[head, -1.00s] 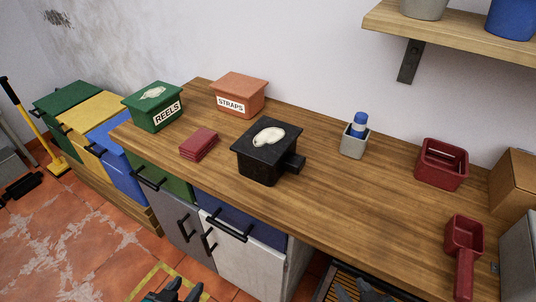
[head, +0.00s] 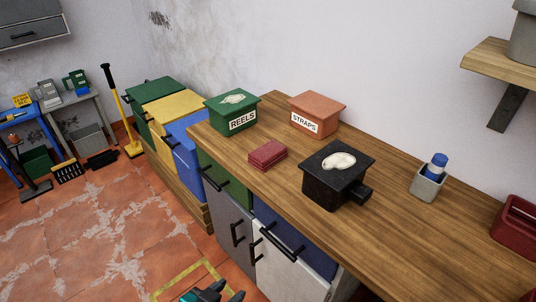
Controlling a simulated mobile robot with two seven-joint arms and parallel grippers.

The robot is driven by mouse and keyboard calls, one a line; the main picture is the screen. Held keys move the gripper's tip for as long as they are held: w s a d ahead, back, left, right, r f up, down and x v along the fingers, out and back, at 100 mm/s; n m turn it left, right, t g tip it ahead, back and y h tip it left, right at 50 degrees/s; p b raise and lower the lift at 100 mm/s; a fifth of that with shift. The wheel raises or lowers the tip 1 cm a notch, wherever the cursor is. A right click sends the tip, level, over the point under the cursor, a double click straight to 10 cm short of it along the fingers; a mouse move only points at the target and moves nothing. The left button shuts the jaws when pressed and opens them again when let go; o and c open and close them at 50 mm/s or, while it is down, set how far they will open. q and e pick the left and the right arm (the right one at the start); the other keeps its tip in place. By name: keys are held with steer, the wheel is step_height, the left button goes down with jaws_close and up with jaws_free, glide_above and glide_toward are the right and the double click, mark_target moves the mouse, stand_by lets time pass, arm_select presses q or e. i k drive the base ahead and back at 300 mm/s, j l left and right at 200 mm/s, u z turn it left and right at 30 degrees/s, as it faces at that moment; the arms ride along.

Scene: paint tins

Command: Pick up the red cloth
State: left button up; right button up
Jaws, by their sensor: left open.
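The red cloth (head: 267,154) is a small folded stack. It lies flat on the wooden worktop (head: 410,226), near the front edge at the left end. It sits between the green REELS tin (head: 232,112) and the black tin (head: 334,177), apart from both. My left gripper (head: 222,293) shows at the bottom edge of the head view, low in front of the cabinets and well below the cloth. It is open and empty, and part of it is cut off by the frame. My right gripper is not in view.
An orange STRAPS tin (head: 316,115) stands behind the cloth. A grey pot with a blue-capped bottle (head: 429,178) and a red tray (head: 516,228) stand to the right. A wall shelf (head: 500,58) overhangs the right. Green, yellow and blue bins (head: 187,139) stand left of the worktop.

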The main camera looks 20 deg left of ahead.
mark_target(268, 155)
steer(key=i+j+z, duration=0.15)
steer(key=j+z, duration=0.35)
steer(key=j, duration=0.15)
steer(key=j+z, duration=0.5)
steer(key=j, duration=1.35)
steer(key=k+j, duration=0.1)
steer(key=j, duration=1.1)
